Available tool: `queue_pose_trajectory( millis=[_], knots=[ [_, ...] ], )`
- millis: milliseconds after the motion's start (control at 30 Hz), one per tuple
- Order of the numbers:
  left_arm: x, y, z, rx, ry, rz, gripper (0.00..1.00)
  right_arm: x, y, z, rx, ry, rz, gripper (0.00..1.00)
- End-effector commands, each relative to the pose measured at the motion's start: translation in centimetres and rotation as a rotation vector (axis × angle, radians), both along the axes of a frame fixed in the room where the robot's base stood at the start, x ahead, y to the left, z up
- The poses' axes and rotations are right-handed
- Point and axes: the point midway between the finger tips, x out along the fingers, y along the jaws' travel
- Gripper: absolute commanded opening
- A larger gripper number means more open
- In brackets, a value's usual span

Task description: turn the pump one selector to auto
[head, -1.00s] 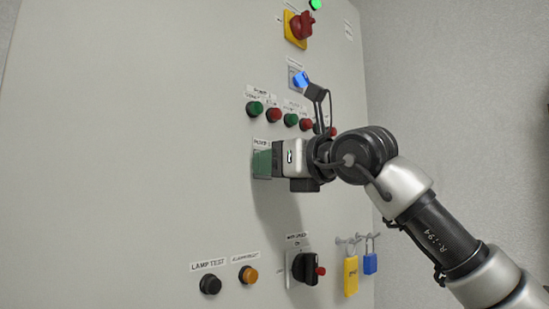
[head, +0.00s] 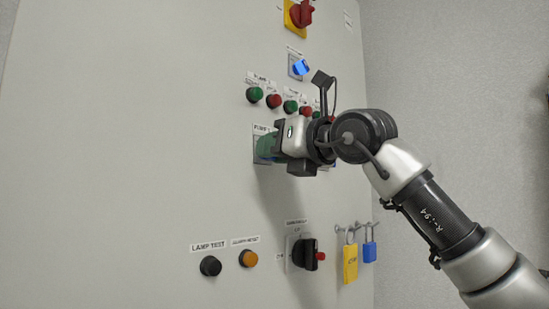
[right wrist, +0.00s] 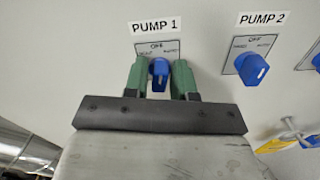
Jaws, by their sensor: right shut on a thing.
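The pump one selector is a blue knob (right wrist: 159,72) under the PUMP 1 label, on a plate marked HAND at left, OFF at top and AUTO at right. My right gripper (right wrist: 160,80) is shut on this knob, with one green finger on each side of it. The knob looks roughly upright, but I cannot clearly read its pointer. In the head view the right gripper (head: 268,147) is at the panel and its fingers mostly hide the knob. My left gripper is not in view.
The PUMP 2 selector (right wrist: 252,69) is close by on the right. Green and red buttons (head: 274,101) sit just above my gripper. The panel's left side is clear.

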Motion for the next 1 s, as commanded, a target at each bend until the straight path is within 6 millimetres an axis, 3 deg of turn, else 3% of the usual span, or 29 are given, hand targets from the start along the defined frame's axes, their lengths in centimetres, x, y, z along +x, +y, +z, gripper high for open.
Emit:
queue_pose_trajectory(
  millis=[400,1000],
  knots=[
    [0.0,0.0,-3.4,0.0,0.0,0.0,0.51,0.1,-0.1,-0.3,0.249,0.247,0.001,0.02],
    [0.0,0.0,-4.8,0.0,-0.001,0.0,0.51,0.2,-0.2,-0.1,0.425,0.424,0.0,0.02]
  ],
)
